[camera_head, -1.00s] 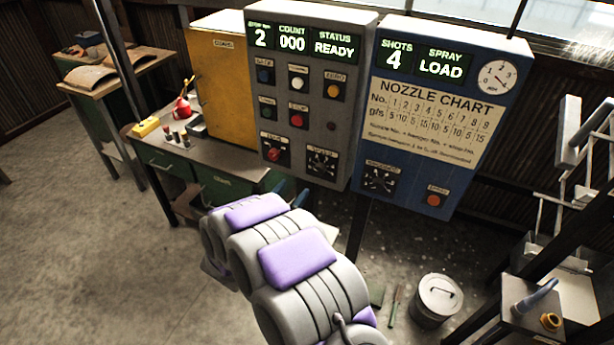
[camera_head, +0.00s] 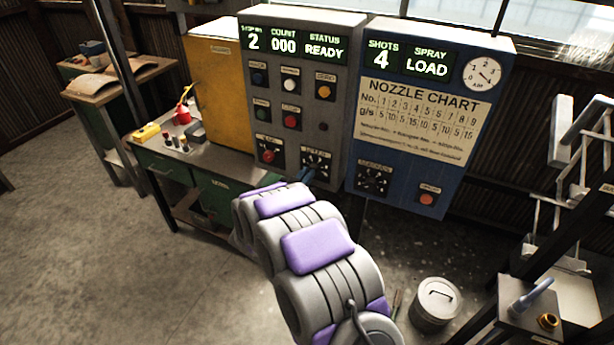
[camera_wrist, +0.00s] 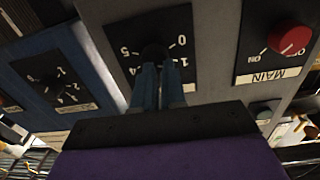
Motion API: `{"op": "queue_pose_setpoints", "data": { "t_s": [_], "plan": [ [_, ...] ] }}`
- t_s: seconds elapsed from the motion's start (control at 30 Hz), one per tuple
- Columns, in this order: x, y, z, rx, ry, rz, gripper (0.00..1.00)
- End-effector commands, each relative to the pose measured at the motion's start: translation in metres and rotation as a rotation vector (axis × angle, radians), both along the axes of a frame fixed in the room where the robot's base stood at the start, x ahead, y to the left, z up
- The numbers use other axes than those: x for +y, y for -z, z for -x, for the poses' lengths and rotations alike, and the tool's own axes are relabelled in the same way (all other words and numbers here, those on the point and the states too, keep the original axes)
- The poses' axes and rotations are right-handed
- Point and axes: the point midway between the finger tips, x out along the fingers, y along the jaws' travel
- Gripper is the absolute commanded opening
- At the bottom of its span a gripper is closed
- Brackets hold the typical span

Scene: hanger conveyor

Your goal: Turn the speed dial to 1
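The speed dial (camera_head: 316,160) is a black knob on a dark scale plate, low on the right of the grey control panel (camera_head: 337,100). The wrist view shows the dial (camera_wrist: 155,50) upside down, with 0, 1 and 5 readable on its scale; where its pointer stands is unclear. My gripper (camera_head: 308,174) has its blue fingers up against the dial's lower part. In the wrist view my gripper (camera_wrist: 160,70) has two fingertips at the knob with a narrow gap between them. Whether they touch or grip it cannot be told. They hide part of the scale and the label.
A red MAIN switch (camera_head: 268,156) sits left of the dial, with several push buttons above. The blue spray panel (camera_head: 410,185) stands to the right with another dial (camera_head: 373,179) and an orange button (camera_head: 427,198). Displays read 2, 000, READY, 4 and LOAD.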

Motion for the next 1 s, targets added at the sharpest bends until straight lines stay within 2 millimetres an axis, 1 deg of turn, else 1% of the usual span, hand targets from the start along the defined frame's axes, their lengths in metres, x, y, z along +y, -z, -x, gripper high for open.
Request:
{"op": "queue_pose_setpoints", "data": {
  "t_s": [0.03,0.13,0.47,0.57,0.6,0.73,1.0],
  "plan": [
    [-0.010,-0.006,-0.005,-0.016,0.021,-0.006,0.10],
    [-0.011,-0.006,-0.005,-0.016,0.024,-0.007,0.00],
    [-0.019,-0.008,-0.004,-0.017,0.026,-0.015,0.00],
    [-0.021,-0.008,-0.004,-0.017,0.028,-0.016,0.10],
    [-0.025,-0.007,-0.007,-0.011,0.013,-0.028,0.13],
    [-0.024,-0.008,-0.006,-0.012,0.010,-0.029,0.26],
    [-0.012,-0.007,0.011,-0.009,0.009,-0.024,0.52]
  ]
}}
